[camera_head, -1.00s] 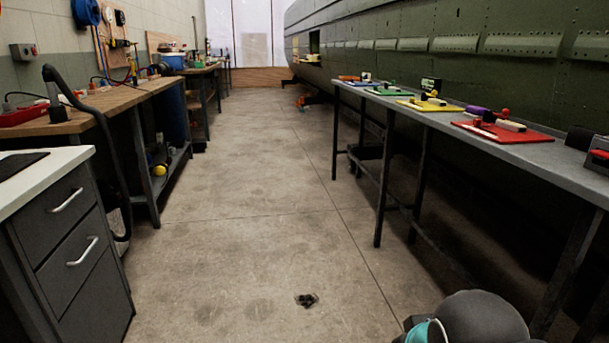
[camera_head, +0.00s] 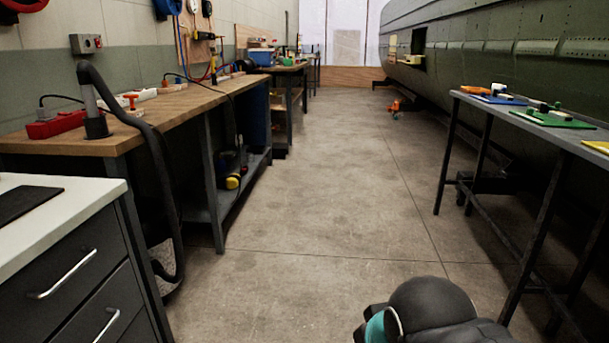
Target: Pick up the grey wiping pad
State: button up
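I cannot make out a grey wiping pad in this view. Coloured mats with small items lie on the long grey table (camera_head: 524,119) at the right. The blue mat (camera_head: 499,99) bears an orange and a white item. The green mat (camera_head: 551,118) bears a light block and dark pieces, too small to tell apart. A yellow mat (camera_head: 597,147) is cut off by the right edge. A dark rounded part of my arm with a teal band shows at the bottom right. My gripper is not in view.
A white-topped drawer cabinet (camera_head: 88,277) stands at the near left. Behind it is a wooden workbench (camera_head: 176,106) with a black hose at its near end. A green fuselage (camera_head: 500,60) runs along the right. The concrete aisle (camera_head: 330,190) between is clear.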

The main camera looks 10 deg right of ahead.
aim_at(535, 105)
jog(key=u, duration=0.05)
jog(key=i, duration=1.9)
jog(key=z, duration=0.6)
jog(key=i, duration=1.45)
jog(key=z, duration=1)
